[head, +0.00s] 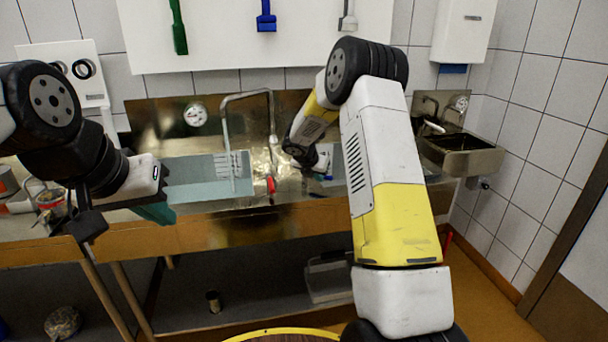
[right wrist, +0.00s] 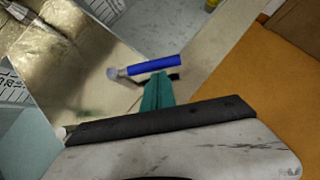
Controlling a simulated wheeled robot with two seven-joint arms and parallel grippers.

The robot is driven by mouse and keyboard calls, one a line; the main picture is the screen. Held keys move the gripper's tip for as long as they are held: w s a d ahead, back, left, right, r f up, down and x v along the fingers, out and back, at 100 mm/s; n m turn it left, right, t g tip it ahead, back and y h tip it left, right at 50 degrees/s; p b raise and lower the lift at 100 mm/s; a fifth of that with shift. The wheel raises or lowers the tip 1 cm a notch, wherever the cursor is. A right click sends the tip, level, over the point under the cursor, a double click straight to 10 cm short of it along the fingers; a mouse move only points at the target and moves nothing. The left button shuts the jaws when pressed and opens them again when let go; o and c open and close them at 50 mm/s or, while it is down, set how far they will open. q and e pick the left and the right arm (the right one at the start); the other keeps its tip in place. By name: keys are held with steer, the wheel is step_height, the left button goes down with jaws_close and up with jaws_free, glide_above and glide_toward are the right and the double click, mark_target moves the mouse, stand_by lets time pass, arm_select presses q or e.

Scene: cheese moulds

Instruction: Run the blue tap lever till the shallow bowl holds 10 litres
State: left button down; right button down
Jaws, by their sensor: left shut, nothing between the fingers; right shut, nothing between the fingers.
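The blue tap lever (right wrist: 153,65) is plain in the right wrist view, just beyond the teal fingertips of my right gripper (right wrist: 157,92). The fingers are shut and empty; their tips look very close to the lever, and I cannot tell whether they touch it. In the head view my right gripper (head: 322,174) is at the sink's front, partly hidden by its arm. A sink bowl (head: 185,170) holding pale blue water lies left of it, with a white scale at its back. I cannot tell which bowl is the shallow one. My left gripper (head: 155,212) is shut and empty at the sink's front edge.
A red lever (head: 271,185) sits at the sink front left of my right gripper. A tall bent spout (head: 247,95) and a round dial (head: 195,115) stand behind. A small basin (head: 460,155) is at the right wall. Red items crowd the left counter.

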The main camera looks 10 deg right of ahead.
steer(key=shift+w+d, duration=0.15)
steer(key=shift+w, duration=0.1)
steer(key=shift+d, duration=0.1)
